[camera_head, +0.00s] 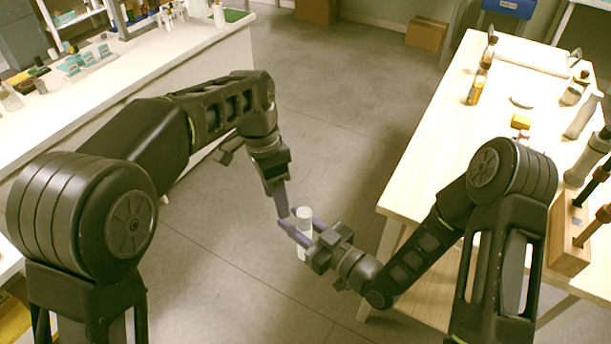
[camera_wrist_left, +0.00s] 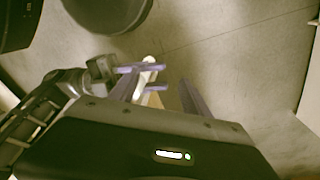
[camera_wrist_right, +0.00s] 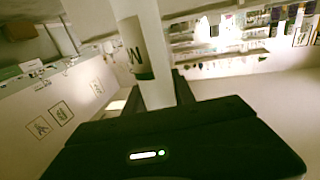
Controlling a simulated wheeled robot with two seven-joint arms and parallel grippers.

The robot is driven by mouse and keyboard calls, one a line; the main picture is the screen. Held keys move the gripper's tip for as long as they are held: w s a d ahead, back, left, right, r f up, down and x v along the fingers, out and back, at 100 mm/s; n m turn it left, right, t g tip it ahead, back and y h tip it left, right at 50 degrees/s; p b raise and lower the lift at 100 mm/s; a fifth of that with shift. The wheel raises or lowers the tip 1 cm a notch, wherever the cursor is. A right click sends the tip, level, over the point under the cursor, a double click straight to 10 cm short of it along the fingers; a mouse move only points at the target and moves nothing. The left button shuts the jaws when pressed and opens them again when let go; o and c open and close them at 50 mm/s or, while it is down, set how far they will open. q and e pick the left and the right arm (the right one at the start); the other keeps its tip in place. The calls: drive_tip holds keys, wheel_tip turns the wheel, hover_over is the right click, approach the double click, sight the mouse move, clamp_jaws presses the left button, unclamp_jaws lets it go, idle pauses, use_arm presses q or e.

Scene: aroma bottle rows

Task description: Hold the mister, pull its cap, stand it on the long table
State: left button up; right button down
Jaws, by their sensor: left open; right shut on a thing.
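The mister, a pale upright cylinder (camera_head: 304,217), is held by my right gripper (camera_head: 302,228) above the floor between the two tables. In the right wrist view its white body (camera_wrist_right: 155,90) with a grey label stands between the fingers. Its pale top also shows in the left wrist view (camera_wrist_left: 149,64). I cannot make out the seam of its cap. My left gripper (camera_head: 281,206) is open and empty, pointing down, just above and left of the mister, apart from it. Which table is the long one is not certain.
A white counter (camera_head: 215,42) at left carries bottles and small boxes, with some bare top near its front edge. A light wooden table (camera_head: 425,150) at right carries amber bottles, jars and a wooden rack (camera_head: 570,258). Its near left part is clear. Cardboard boxes (camera_head: 426,34) stand behind.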

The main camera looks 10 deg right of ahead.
sight(306, 212)
use_arm(q)
drive_tip(key=s+d+r+m, duration=0.1)
drive_tip(key=r, duration=0.1)
drive_tip(key=d+r+m, duration=0.2)
drive_tip(key=s+d+r+m+y, duration=0.1)
drive_tip(key=d+r, duration=0.1)
drive_tip(key=r, duration=0.1)
drive_tip(key=shift+s+d+r+m+t, duration=0.1)
drive_tip(key=shift+s+m+t, duration=0.2)
drive_tip(key=shift+s, duration=0.05)
drive_tip(key=shift+s+d+r+m, duration=0.15)
drive_tip(key=shift+d+r+m, duration=0.15)
drive_tip(key=shift+d+m, duration=0.1)
drive_tip(key=shift+f, duration=0.15)
drive_tip(key=shift+a+f, duration=0.15)
drive_tip(key=shift+f, duration=0.55)
wheel_tip(306, 212, down, 10)
drive_tip(key=shift+f, duration=0.25)
clamp_jaws()
drive_tip(key=shift+r, duration=0.35)
idle(0.6)
